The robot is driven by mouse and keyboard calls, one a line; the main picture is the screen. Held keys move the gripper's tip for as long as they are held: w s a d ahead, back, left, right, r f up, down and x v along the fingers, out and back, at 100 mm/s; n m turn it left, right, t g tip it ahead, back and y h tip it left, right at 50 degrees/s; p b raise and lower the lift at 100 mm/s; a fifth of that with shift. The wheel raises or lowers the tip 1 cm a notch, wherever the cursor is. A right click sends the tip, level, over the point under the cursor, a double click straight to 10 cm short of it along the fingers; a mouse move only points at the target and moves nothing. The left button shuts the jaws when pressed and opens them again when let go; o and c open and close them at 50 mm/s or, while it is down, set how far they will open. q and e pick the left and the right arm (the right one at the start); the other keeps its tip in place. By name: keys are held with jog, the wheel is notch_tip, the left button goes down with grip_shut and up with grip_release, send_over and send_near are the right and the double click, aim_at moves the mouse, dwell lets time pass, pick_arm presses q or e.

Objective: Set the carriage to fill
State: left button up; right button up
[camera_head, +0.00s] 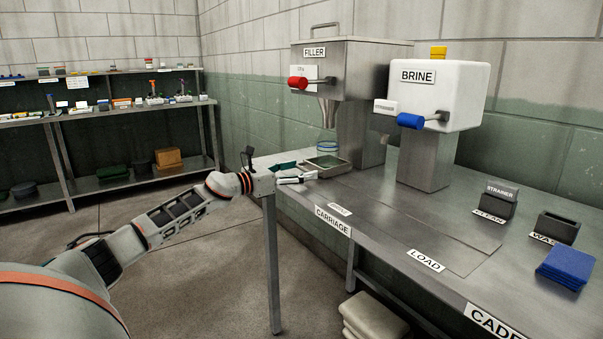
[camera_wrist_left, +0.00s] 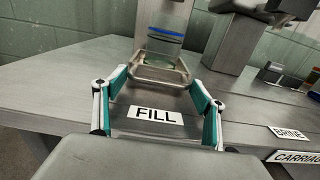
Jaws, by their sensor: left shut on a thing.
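The carriage (camera_head: 342,168) is a shallow metal tray at the far left end of the steel bench, under the filler (camera_head: 345,62) and its spout. A clear jar with a blue band (camera_head: 326,148) stands on it. In the left wrist view the carriage (camera_wrist_left: 150,74) lies just beyond the FILL label (camera_wrist_left: 155,114), with the jar (camera_wrist_left: 163,45) on it. My left gripper (camera_head: 300,178) is shut on the carriage's near end; it also shows in the left wrist view (camera_wrist_left: 157,84), one finger on each side. My right gripper is out of view.
The brine unit (camera_head: 437,90) with a blue-handled lever stands right of the filler, which has a red-handled lever (camera_head: 299,83). A strainer block (camera_head: 498,202), an open dark holder (camera_head: 557,227) and blue cloths (camera_head: 567,266) sit at the right. The bench middle by LOAD (camera_head: 425,260) is clear.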

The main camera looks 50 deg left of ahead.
pick_arm(q)
jog(key=shift+a, duration=0.25)
jog(key=o, duration=1.6)
jog(key=shift+c, duration=0.2)
jog(key=shift+a, duration=0.1)
jog(key=shift+s+f, duration=0.1)
jog(key=shift+s, duration=1.5)
jog(key=shift+s+a, duration=0.25)
jog(key=shift+s, duration=1.2)
jog(key=shift+s+a, duration=0.25)
jog(key=shift+s, duration=1.25)
jog(key=shift+s+a, duration=0.25)
jog(key=shift+s, duration=1.2)
